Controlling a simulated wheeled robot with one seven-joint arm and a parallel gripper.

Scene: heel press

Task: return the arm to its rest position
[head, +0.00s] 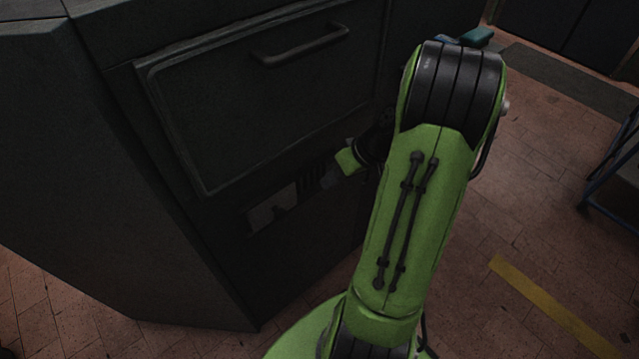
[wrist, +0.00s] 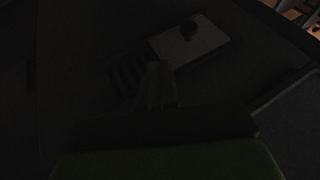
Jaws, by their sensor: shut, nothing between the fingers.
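My green and black arm rises in the middle of the head view, bent over at its black elbow, with its far end reaching left toward the front of a dark machine (head: 90,150). A small green part of my wrist shows beside the machine's front; the fingers cannot be made out there. In the very dark wrist view my gripper (wrist: 157,82) shows as a narrow grey shape, shut and empty. It is in front of the machine's lower panel; whether it touches is too dark to tell.
The machine has a framed door (head: 240,110) with a bar handle (head: 300,46). Below it are a pale plate (head: 272,210) and dark slots; the plate also shows in the wrist view (wrist: 205,45). Tiled floor with a yellow stripe (head: 550,305) lies open at right, near a blue-framed stand (head: 612,170).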

